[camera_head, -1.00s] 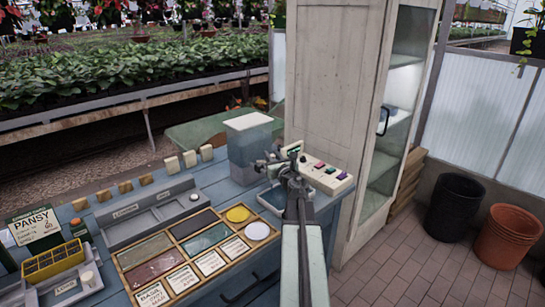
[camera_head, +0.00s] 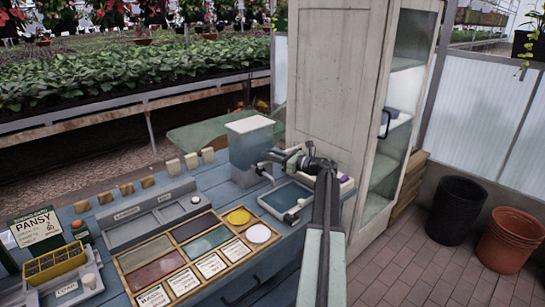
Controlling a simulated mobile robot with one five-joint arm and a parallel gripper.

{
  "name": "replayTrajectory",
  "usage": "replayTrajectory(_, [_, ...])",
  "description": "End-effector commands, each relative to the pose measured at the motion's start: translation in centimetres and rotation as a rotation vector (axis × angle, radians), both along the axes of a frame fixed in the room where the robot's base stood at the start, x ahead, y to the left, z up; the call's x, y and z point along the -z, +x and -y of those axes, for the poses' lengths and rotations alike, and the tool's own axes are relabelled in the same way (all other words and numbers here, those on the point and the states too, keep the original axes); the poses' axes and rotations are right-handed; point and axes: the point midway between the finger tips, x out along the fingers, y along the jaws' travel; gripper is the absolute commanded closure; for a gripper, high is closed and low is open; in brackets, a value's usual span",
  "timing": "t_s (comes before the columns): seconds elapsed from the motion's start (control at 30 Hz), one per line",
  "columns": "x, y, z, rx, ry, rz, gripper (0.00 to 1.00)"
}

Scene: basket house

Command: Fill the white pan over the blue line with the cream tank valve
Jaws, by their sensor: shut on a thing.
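The tank (camera_head: 251,150) stands at the back right of the blue bench, clear-sided with a white lid and bluish contents. The shallow pan (camera_head: 285,195) lies right of the tank, with a pale rim and a dark blue-grey inside; its blue line and level are too small to make out. My gripper (camera_head: 264,169) reaches left over the back of the pan to the tank's lower right side. It is shut at the cream valve there, which its fingers largely hide. My wrist and arm cover the right side behind the pan.
A control box with a purple button (camera_head: 345,180) is mostly hidden behind my arm. A wooden tray of coloured squares and labels (camera_head: 222,268) lies in front. A white cabinet (camera_head: 335,75) rises behind.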

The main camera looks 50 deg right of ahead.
Motion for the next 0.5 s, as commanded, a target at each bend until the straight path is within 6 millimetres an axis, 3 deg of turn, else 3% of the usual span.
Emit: replayTrajectory(0.5, [-0.05, 0.57, 0.16, -0.11, 0.0, 0.001, 1.0])
